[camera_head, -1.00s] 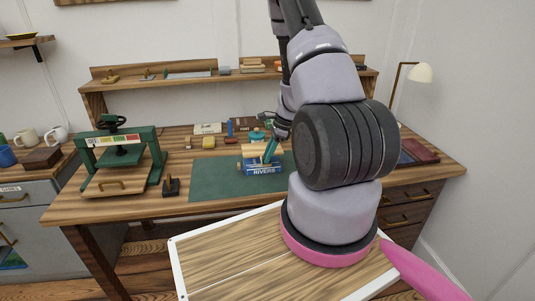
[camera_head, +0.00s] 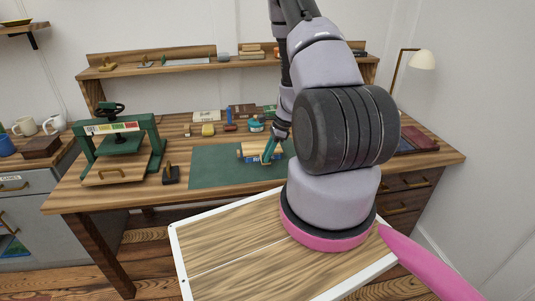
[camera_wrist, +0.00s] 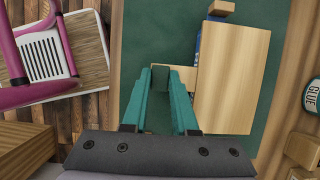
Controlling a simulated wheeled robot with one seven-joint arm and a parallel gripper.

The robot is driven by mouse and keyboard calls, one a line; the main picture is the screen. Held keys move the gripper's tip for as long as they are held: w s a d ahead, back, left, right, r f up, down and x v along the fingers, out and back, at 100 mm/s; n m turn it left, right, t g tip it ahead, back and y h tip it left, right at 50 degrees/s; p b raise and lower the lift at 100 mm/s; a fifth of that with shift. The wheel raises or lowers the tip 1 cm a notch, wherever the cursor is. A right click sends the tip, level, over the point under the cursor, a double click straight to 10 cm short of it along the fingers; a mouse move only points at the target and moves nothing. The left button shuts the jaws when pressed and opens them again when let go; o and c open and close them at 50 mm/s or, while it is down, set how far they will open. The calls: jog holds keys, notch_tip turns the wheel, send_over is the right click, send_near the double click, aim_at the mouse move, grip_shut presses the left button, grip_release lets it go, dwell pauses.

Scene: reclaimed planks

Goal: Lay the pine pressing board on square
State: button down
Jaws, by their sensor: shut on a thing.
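The pine pressing board (camera_wrist: 232,80) is a pale wooden slab with small projecting blocks at its edges. It lies over a blue book (camera_wrist: 198,48), which shows only as a thin strip in the wrist view. My gripper (camera_wrist: 160,72) is at the board's left side there, its teal fingers closed about a small wooden block on that side; the exact contact is partly hidden. In the head view the board (camera_head: 250,148) is above the book's blue spine (camera_head: 252,160), and my gripper (camera_head: 267,158) stands in front, covering part of both.
The green mat (camera_head: 215,168) has free room left of the book. A green press (camera_head: 118,145) and a dark stamp-like tool (camera_head: 171,176) stand at the left. A glue tub (camera_wrist: 312,92) is near the board.

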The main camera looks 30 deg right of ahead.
jog(key=shift+f, duration=0.25)
dwell(0.4)
jog(key=c, duration=0.6)
grip_release()
jog(key=v, duration=1.1)
jog(key=s+a+r+n+t, duration=0.1)
jog(key=a+r+n, duration=0.35)
jog(key=r, duration=0.75)
jog(key=s+a+r+n+t, duration=0.1)
jog(key=a+r+n, duration=0.4)
jog(key=r, duration=0.7)
jog(key=s+a+r+n+t+h, duration=0.1)
jog(key=s+a+r+n+t, duration=0.1)
jog(key=s+a+r+n, duration=0.2)
jog(key=s+a+r+n+t+h, duration=0.1)
jog(key=s+a+r+n+t, duration=0.1)
jog(key=s+r, duration=0.9)
jog(key=shift+s+a+n, duration=0.8)
jog(key=shift+a+n, duration=0.05)
